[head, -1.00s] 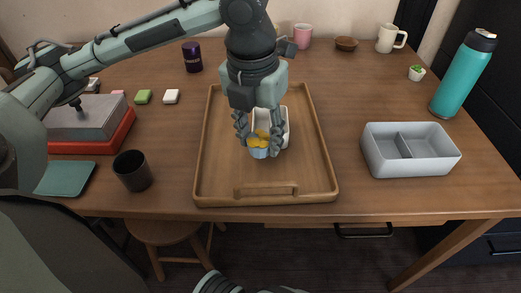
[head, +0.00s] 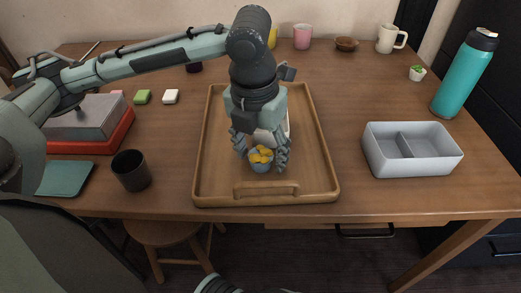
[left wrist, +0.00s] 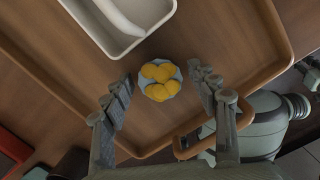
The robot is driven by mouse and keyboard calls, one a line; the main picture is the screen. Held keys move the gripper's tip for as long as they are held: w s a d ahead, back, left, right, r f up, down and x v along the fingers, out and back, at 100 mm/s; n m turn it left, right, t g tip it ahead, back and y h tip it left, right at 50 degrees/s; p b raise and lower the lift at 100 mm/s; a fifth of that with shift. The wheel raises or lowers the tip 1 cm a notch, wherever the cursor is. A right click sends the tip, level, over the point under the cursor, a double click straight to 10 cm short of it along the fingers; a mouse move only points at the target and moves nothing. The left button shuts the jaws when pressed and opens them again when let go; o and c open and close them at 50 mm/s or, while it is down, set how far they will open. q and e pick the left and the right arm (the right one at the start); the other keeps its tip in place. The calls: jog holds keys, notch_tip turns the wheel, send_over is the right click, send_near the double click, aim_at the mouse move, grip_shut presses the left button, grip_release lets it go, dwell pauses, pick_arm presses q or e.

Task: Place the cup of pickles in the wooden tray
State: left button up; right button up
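The cup of pickles, a small pale-blue cup with yellow pieces (head: 261,158), is over the near middle of the wooden tray (head: 215,186) and appears to stand upright on its floor. It also shows in the left wrist view (left wrist: 160,81). My left gripper (head: 261,154) reaches down over the tray with its fingers on either side of the cup. The wrist view shows the left gripper (left wrist: 163,92) open, with gaps between fingers and cup.
A white dish (left wrist: 120,22) lies in the tray just behind the cup. A grey divided box (head: 411,165) and a teal bottle (head: 463,76) stand right of the tray. A dark cup (head: 131,171) stands left of it. The tray's front floor is clear.

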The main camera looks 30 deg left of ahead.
aim_at(258, 160)
pick_arm(q)
jog(key=shift+r, duration=0.3)
notch_tip(258, 160, up, 12)
jog(key=s+p, duration=0.1)
jog(key=p, duration=0.1)
jog(key=shift+s, duration=0.2)
pick_arm(e)
jog(key=shift+s+a+f, duration=0.1)
jog(key=shift+s+f, duration=0.1)
jog(key=shift+f, duration=0.75)
jog(key=shift+s+d+f, duration=0.1)
jog(key=shift+s+f, duration=0.05)
jog(key=shift+f, duration=0.85)
jog(key=shift+s+a+f, duration=0.1)
jog(key=shift+s+f, duration=0.1)
jog(key=shift+f, duration=0.75)
